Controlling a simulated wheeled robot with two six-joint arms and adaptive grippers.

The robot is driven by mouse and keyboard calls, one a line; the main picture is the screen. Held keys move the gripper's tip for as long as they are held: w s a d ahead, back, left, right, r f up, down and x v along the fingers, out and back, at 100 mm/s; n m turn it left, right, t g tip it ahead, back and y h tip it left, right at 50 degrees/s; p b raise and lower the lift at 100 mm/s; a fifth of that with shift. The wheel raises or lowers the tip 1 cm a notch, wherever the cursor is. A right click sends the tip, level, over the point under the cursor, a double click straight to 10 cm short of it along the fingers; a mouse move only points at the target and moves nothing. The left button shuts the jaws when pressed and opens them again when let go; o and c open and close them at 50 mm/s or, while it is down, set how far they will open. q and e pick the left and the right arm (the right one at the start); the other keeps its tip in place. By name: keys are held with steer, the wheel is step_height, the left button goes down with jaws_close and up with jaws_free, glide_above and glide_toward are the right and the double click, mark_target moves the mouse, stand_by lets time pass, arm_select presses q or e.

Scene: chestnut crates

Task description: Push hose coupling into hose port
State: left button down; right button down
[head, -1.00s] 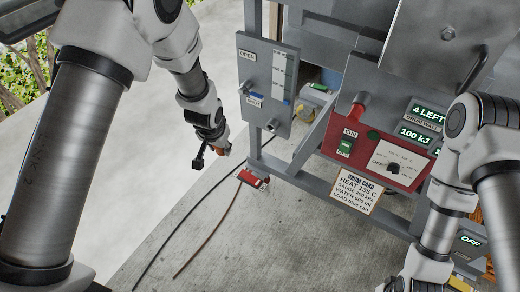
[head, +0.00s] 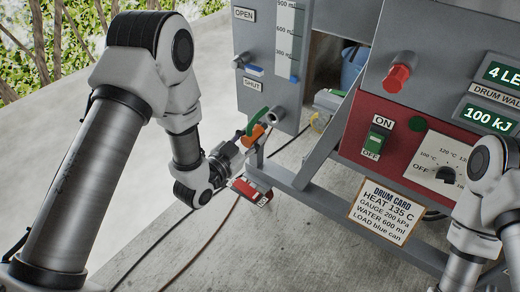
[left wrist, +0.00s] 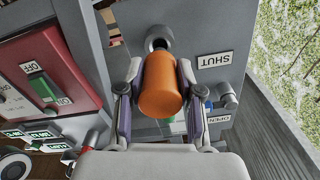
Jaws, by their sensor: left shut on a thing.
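The orange hose coupling (left wrist: 161,88) is held between the two fingers of my left gripper (left wrist: 160,72). In the head view, the coupling (head: 257,134) shows at the tip of my left gripper (head: 243,143). The round grey hose port (left wrist: 158,38) sticks out of a grey panel, just beyond the coupling's far end. In the head view the port (head: 277,115) is up and right of the coupling, with a small gap. The port's dark opening is partly visible. A green piece (head: 257,119) shows beside the coupling. My right arm is at the right edge; its gripper is out of frame.
The grey panel (head: 266,50) carries a blue lever (head: 253,70) between OPEN and SHUT labels. A red control box (head: 385,128) and a drum card (head: 385,211) stand to the right. Cables lie on the floor.

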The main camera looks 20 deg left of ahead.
mark_target(265, 125)
arm_select(q)
steer(key=shift+s+r, duration=0.1)
steer(key=shift+r, duration=0.15)
steer(key=shift+p, duration=0.3)
steer(key=shift+x, duration=0.9)
steer(key=shift+d, duration=0.1)
stand_by(0.5)
steer(key=shift+x, duration=1.95)
steer(key=c, duration=0.7)
jaws_free()
